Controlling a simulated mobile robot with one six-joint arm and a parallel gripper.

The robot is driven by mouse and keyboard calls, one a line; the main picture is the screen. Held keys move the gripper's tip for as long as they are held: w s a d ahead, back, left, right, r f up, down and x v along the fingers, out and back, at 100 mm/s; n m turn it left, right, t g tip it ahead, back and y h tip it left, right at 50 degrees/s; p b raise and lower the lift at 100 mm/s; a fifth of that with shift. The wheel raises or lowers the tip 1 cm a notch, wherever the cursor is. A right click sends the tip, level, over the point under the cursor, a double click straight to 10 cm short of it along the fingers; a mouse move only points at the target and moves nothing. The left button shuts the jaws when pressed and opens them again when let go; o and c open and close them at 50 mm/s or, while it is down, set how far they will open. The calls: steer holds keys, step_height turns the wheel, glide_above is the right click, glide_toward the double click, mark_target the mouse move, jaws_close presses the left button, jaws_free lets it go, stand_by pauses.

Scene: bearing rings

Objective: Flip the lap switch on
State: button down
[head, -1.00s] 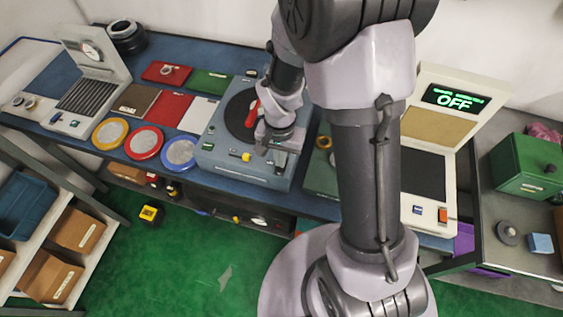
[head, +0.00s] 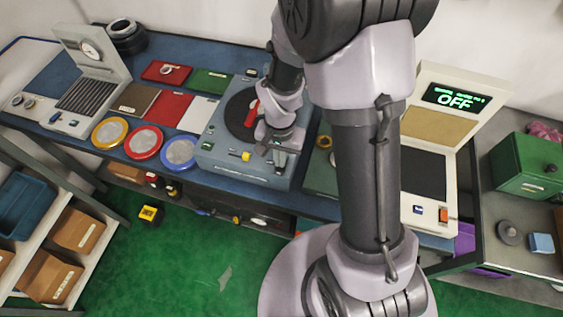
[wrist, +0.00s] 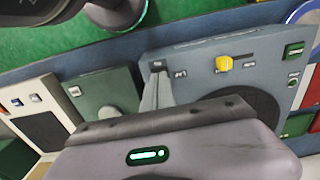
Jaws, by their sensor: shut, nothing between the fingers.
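The lap machine (head: 225,160) is a blue-grey box with a dark round plate (head: 240,112) on top and a yellow knob (head: 246,156) on its front part. It also shows in the wrist view (wrist: 205,60), with the yellow knob (wrist: 224,63). My gripper (head: 279,158) is shut and empty, over the front right corner of the machine. In the wrist view my gripper's fingers (wrist: 158,80) point at a small dark switch (wrist: 158,65) by that corner. The fingertips partly cover the switch area; I cannot tell whether they touch it or which way it is set.
A dark green unit (head: 322,178) stands just right of the lap machine, partly behind my arm. Further right, a cream device has a display (head: 453,98) reading OFF. Red, yellow and blue-rimmed discs (head: 181,153) lie to the left.

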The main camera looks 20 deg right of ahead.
mark_target(279, 176)
steer(key=shift+f+b, duration=0.65)
steer(key=shift+f, duration=0.1)
steer(key=shift+r, duration=0.15)
step_height(279, 176, up, 7)
steer(key=p, duration=0.5)
stand_by(0.4)
steer(key=s+a+r+n+t+y+b, duration=0.2)
steer(key=s+a+r+t+b, duration=0.2)
steer(key=s+r+b, duration=0.5)
steer(key=s+r+t, duration=0.1)
steer(key=s+r, duration=0.3)
steer(key=r, duration=0.1)
steer(key=shift+n+t, duration=0.4)
